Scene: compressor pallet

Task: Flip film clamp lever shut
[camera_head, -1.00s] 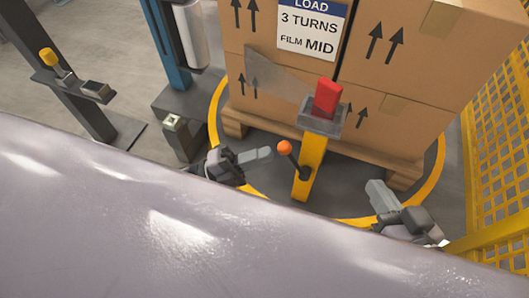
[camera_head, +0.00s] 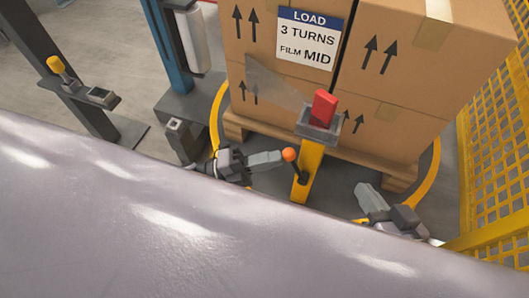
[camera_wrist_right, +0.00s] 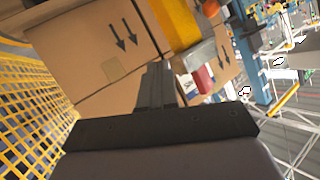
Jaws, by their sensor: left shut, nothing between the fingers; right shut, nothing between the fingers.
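The film clamp stands on a yellow post (camera_head: 309,165), with a red block (camera_head: 323,107) in a grey holder (camera_head: 317,124) on top. Its lever has an orange knob (camera_head: 289,154) on a short dark stem, leaning up and left from the post. My left gripper (camera_head: 281,158) is shut with its tips at the knob's left side, touching or nearly so. My right gripper (camera_head: 364,189) is shut and empty, right of the post and apart from it. In the right wrist view, its closed fingers (camera_wrist_right: 158,75) show near the red block (camera_wrist_right: 202,78) and the knob (camera_wrist_right: 211,8).
Cartons (camera_head: 400,70) on a wooden pallet (camera_head: 345,155) stand behind the clamp. Translucent film (camera_head: 272,82) runs left from the clamp. A yellow mesh fence (camera_head: 495,150) closes the right side. A blue column with a film roll (camera_head: 192,40) stands left.

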